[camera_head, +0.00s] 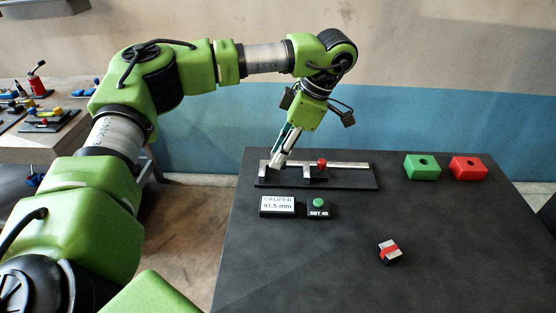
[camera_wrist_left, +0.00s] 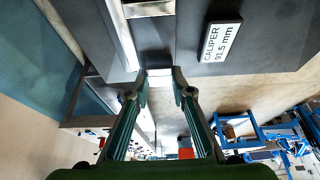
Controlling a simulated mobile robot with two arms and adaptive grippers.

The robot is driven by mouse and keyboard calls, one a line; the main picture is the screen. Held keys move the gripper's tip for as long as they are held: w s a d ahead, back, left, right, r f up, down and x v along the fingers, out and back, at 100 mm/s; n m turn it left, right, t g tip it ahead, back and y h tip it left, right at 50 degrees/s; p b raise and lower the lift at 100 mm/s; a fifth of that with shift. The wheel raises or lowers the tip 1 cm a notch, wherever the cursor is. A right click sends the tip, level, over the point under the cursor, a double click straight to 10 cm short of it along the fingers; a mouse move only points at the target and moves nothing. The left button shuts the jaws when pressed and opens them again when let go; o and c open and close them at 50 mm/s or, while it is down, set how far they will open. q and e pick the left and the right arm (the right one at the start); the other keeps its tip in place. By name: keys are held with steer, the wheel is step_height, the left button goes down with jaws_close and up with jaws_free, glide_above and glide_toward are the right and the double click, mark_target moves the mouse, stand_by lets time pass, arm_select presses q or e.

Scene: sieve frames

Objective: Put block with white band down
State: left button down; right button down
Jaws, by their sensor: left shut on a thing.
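My left gripper (camera_head: 278,162) points down at the left end of the caliper (camera_head: 345,165), a metal bar with jaws on a black base. In the left wrist view its fingertips (camera_wrist_left: 162,88) are shut on a small block (camera_wrist_left: 159,72) with a pale face, taken to be the block with white band. The block is close to the caliper's jaws; I cannot tell whether it touches the caliper or its base. The gripper mostly hides it in the head view. My right gripper is not in view.
A display (camera_head: 277,205) reads "CALIPER 91.5 mm", beside a green button box (camera_head: 318,207) marked "SET 40". A green holed block (camera_head: 421,167) and a red one (camera_head: 468,168) stand at the back right. A red-banded block (camera_head: 390,252) lies on the dark table (camera_head: 450,220), otherwise largely clear in front.

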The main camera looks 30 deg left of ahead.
arm_select(q)
steer(key=f, duration=0.2)
steer(key=f+p, duration=0.1)
steer(key=shift+w+a+f, duration=0.1)
steer(key=shift+a+f, duration=0.3)
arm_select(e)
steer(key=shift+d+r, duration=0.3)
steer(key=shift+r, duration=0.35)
arm_select(q)
steer(key=shift+d, duration=0.1)
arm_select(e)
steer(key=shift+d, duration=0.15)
arm_select(q)
steer(key=shift+f, duration=0.15)
steer(key=c, duration=1.8)
jaws_free()
steer(key=shift+o, duration=0.2)
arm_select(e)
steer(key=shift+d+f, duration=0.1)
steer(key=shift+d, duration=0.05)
